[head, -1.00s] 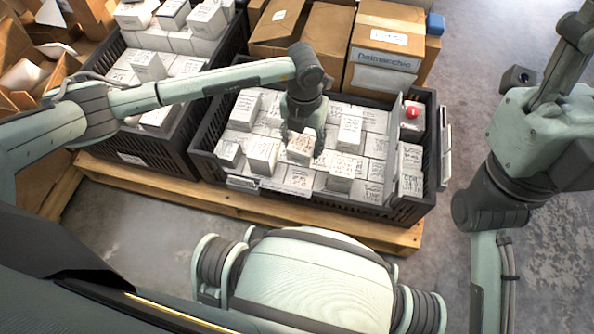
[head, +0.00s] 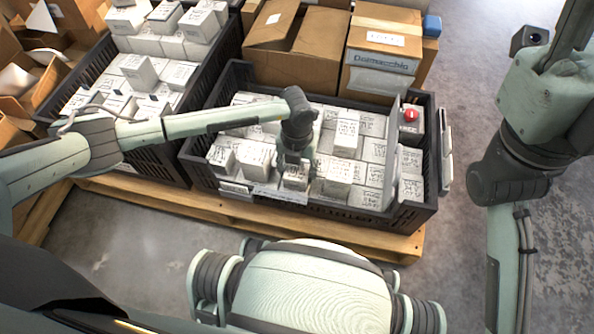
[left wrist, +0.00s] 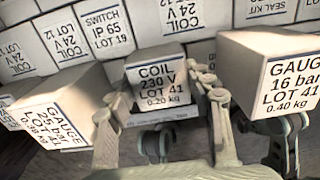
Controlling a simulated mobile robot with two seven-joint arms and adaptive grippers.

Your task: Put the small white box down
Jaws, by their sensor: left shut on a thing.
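My left gripper (head: 294,172) is shut on a small white box (head: 295,182), near the front wall of the black crate (head: 345,213). In the left wrist view the box (left wrist: 157,84) reads "COIL 230 V LOT 41, 0.20 kg" and sits upright between the two fingers (left wrist: 160,100). A white box marked "GAUGE 25 bar" (left wrist: 62,108) is on its left, and one marked "GAUGE 16 bar" (left wrist: 268,75) is on its right. I cannot tell whether the held box touches what is under it. My right arm is at the right; its gripper is not in view.
Several white boxes fill much of the crate; some stand higher. A red-knobbed thing (head: 411,115) is at its right end. A second black crate (head: 150,165) is on the left, and brown cartons (head: 385,40) stand behind. A wooden pallet (head: 230,212) lies underneath.

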